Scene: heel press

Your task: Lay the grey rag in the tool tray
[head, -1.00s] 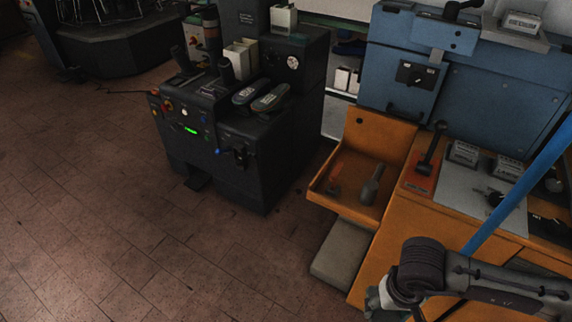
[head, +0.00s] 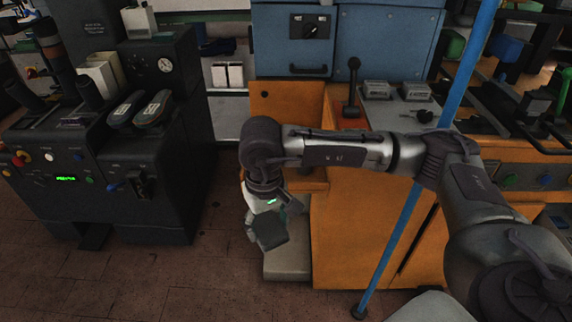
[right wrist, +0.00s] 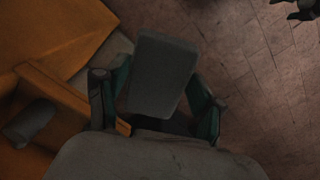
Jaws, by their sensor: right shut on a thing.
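The grey rag (head: 271,230) hangs from my right gripper (head: 265,211) in the head view, a flat dark grey piece. In the right wrist view the rag (right wrist: 162,76) lies between the green-padded fingers of my right gripper (right wrist: 157,104), which is shut on it. The orange tool tray (head: 314,184) is mostly hidden behind my right arm. In the right wrist view the tray (right wrist: 62,92) is at the left, beside the gripper, with a grey tool (right wrist: 28,122) in it. A dark part at that view's top right corner may be my left gripper; its fingers are unclear.
A grey step (head: 288,262) is below the rag. The black machine (head: 140,180) stands left of the gripper, with bare floor between. A blue pole (head: 400,235) passes by my right arm. The orange bench (head: 350,235) is to the right of the gripper.

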